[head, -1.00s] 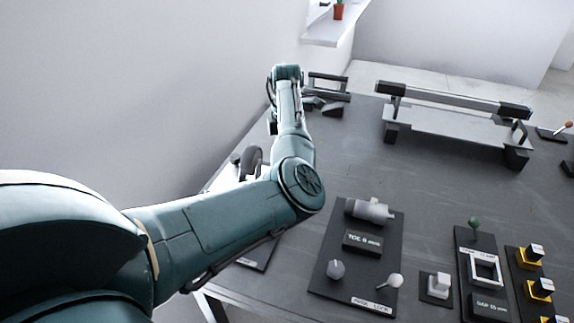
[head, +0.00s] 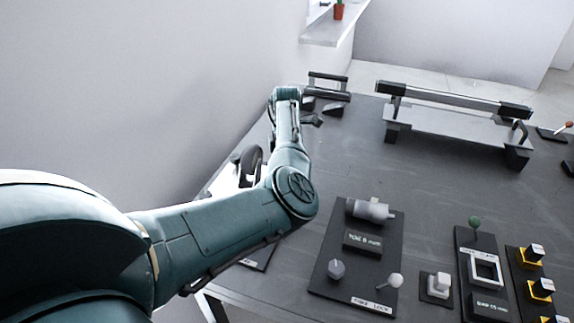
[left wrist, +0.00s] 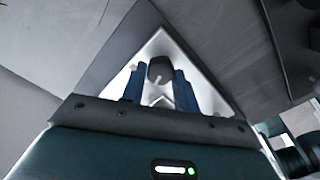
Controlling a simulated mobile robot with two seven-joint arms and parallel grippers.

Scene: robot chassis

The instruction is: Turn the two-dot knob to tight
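In the left wrist view, my left gripper (left wrist: 160,88) has its two blue fingers apart, on either side of a dark grey knob (left wrist: 160,69) with a pale line on it. The knob stands in front of a bright white surface. I cannot tell whether the fingers touch it, and no dots can be made out on it. In the head view my left arm reaches over the left side of the table and hides its gripper. A grey faceted knob (head: 336,269) and a pale lever (head: 389,282) are on a dark panel (head: 350,287). My right gripper is not in view.
A black handwheel (head: 251,160) is partly hidden behind my arm. A long rail frame (head: 455,122) stands at the back. A white switch (head: 437,285), a green-topped stick (head: 474,223) and yellow-based switches (head: 531,255) are at right. The table middle is clear.

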